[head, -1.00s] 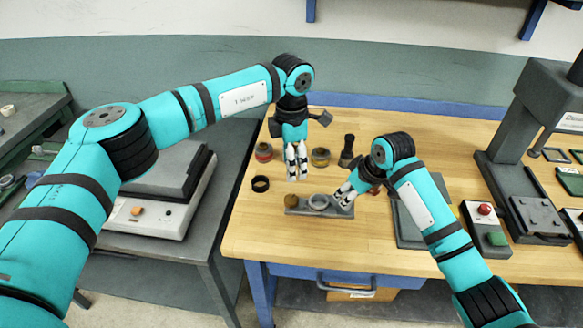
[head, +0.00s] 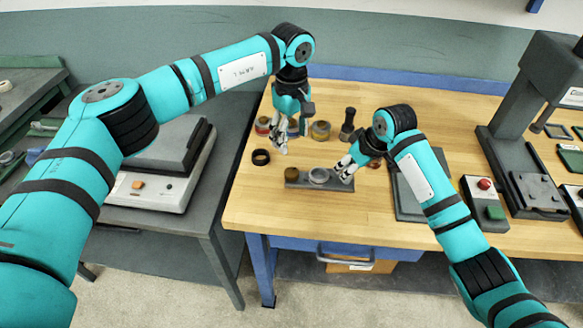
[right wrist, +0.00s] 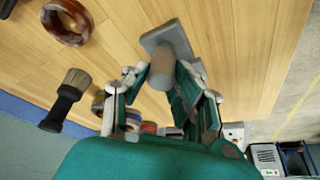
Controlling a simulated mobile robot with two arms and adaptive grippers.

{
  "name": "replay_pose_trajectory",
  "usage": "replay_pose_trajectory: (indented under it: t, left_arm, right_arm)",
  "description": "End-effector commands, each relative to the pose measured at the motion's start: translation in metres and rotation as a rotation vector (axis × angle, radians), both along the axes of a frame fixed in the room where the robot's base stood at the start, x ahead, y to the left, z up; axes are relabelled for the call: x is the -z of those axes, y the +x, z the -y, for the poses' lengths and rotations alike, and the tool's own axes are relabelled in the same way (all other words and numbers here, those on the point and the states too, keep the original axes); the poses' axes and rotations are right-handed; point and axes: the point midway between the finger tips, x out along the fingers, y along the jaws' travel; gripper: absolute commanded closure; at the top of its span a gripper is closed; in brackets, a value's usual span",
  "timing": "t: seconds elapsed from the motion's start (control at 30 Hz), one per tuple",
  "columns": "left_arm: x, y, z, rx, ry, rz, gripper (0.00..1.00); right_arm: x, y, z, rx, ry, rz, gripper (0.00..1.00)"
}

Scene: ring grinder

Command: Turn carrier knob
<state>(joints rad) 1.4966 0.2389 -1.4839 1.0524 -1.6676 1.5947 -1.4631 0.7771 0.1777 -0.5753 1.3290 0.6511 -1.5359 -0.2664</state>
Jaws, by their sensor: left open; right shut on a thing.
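The grey carrier (head: 304,183) lies on the wooden bench, with a brown round piece (head: 291,174) at its left end and a pale grey ring (head: 319,175) at its middle. My right gripper (head: 345,172) is at the carrier's right end. In the right wrist view its fingers (right wrist: 155,88) stand on either side of a tan cylindrical knob (right wrist: 174,66), which rises from the grey carrier end (right wrist: 163,36). It is shut on this knob. My left gripper (head: 280,147) is open and empty, above and behind the carrier's left end, apart from it.
A control box (head: 484,203) and a grey press (head: 537,190) stand at the right.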

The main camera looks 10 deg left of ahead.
Motion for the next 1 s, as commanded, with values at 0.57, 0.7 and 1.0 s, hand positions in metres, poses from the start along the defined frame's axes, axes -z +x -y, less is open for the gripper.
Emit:
replay_pose_trajectory:
  t: [0.57,0.7,1.0]
  left_arm:
    - [0.067,-0.001,-0.001,0.119,0.001,-0.003,0.41]
    - [0.092,-0.001,0.000,0.118,0.001,-0.003,0.41]
    - [0.119,0.000,0.000,0.118,0.000,0.000,0.41]
  right_arm:
    - [0.000,0.000,0.000,-0.001,0.000,0.002,1.00]
    - [0.000,0.000,0.000,-0.001,0.000,0.001,1.00]
    - [0.000,0.000,0.000,-0.001,0.000,0.001,1.00]
